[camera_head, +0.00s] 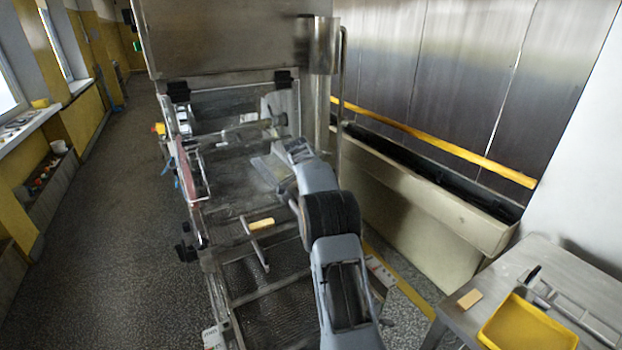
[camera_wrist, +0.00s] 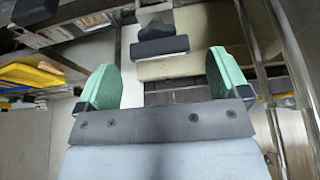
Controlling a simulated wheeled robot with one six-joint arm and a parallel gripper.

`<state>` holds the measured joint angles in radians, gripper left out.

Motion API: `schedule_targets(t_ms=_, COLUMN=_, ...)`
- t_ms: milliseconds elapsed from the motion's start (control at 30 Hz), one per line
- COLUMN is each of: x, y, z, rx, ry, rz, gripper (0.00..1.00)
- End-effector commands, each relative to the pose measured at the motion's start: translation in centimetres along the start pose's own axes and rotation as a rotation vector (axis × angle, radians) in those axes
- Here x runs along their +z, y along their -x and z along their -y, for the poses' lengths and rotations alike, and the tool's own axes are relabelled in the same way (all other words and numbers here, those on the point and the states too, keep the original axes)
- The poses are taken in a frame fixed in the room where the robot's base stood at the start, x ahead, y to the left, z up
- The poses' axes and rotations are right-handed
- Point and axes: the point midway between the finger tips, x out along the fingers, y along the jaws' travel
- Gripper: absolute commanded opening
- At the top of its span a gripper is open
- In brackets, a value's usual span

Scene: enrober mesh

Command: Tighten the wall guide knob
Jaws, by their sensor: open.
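My gripper (camera_wrist: 162,78) shows in the wrist view with its two green finger pads wide apart and nothing held between them. A black knob with a wide, wing-like grip (camera_wrist: 160,46) lies ahead of the gap between the pads, apart from both. I take it to be the wall guide knob. A pale beige block or bar (camera_wrist: 162,70) shows just below it in the picture. In the head view my arm reaches into the metal frame of the machine (camera_head: 215,290), and the fingers cannot be made out clearly there. I cannot tell which knob in the head view is this one.
Black knobs also sit on the frame's upper left (camera_head: 177,91) and lower left side (camera_head: 184,252). A wire mesh (camera_head: 265,295) lies inside the frame. A steel table (camera_head: 455,310) with a yellow tray (camera_head: 490,335) stands at lower right. The floor at left (camera_head: 110,240) is clear.

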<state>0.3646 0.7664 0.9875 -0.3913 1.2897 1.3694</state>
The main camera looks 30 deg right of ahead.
Motion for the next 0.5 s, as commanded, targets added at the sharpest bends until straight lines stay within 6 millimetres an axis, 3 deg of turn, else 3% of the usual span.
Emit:
schedule_targets(t_ms=300, x=-0.1, y=6.7, z=0.1, rx=-0.004, ry=-0.001, rz=-0.001, gripper=0.94)
schedule_targets(t_ms=500, x=-0.1, y=9.7, z=0.1, rx=-0.002, ry=0.0, rz=-0.001, gripper=0.94)
